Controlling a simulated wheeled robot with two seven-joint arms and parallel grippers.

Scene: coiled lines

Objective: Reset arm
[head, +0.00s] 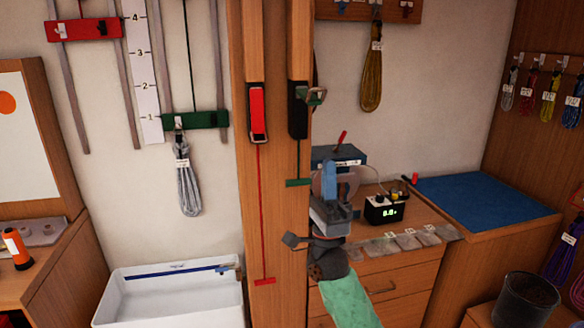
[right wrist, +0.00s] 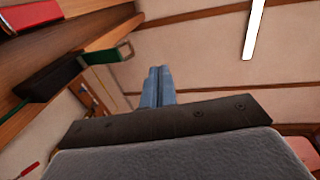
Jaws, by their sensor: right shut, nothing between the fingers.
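My left gripper is not in view. On the post hang a red holder (head: 257,112) with a red cord and a black holder (head: 298,110) with a green cord and a metal loop. The black holder also shows at the left of the right wrist view (right wrist: 50,78).
A white basin (head: 170,312) stands lower left. Coiled lines hang on the walls, one grey (head: 187,180) and one olive (head: 372,75).

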